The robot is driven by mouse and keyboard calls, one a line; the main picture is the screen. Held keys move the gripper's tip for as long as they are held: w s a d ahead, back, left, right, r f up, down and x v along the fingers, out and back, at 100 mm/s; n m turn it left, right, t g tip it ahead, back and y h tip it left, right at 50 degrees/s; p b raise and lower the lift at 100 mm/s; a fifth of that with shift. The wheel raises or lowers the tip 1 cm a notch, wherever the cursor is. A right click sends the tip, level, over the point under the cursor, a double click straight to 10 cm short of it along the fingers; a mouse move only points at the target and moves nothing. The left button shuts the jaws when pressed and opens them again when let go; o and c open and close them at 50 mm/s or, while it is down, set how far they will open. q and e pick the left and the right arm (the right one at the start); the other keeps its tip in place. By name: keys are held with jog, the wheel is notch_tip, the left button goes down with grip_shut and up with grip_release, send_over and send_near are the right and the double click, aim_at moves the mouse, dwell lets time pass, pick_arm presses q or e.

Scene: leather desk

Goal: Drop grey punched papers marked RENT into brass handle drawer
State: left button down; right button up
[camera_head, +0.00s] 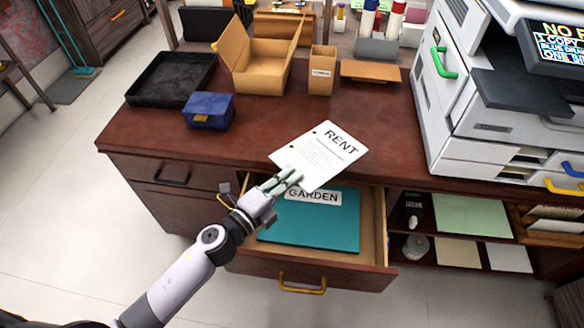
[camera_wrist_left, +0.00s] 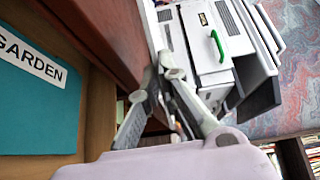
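The white-grey punched papers marked RENT (camera_head: 325,155) show in the head view over the desk's front edge, partly above the open drawer. Two punch holes run along their left side. My left gripper (camera_head: 290,177) is at their lower edge, its fingers closed together on it. In the left wrist view its fingertips (camera_wrist_left: 168,72) meet, and a thin pale edge (camera_wrist_left: 151,25) rises from them. The brass handle drawer (camera_head: 375,235) is pulled open, with its handle (camera_head: 302,289) on the front. A teal GARDEN folder (camera_head: 330,228) lies in it. My right gripper is not in view.
A shut drawer with a dark handle (camera_head: 160,178) is at the left. A blue box (camera_head: 209,111), black tray (camera_head: 160,85) and cardboard box (camera_head: 255,75) stand on the desk (camera_head: 235,140). A large printer (camera_head: 440,90) fills the right side. Open shelves (camera_head: 455,262) are below it.

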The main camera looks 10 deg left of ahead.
pick_arm(q)
jog(key=shift+w+d+r+m+h, duration=0.1)
jog(key=shift+w+d+m+h, duration=0.1)
jog(key=shift+w, duration=0.3)
jog(key=shift+w+d+m+h, duration=0.15)
jog(key=shift+w+m+h, duration=0.05)
jog(key=shift+w, duration=0.25)
jog(key=shift+w+g, duration=0.1)
jog(key=shift+g, duration=0.2)
notch_tip(320, 180, down, 6)
jog(key=b, duration=0.6)
jog(key=c, duration=1.8)
grip_release()
jog(key=shift+o, duration=0.4)
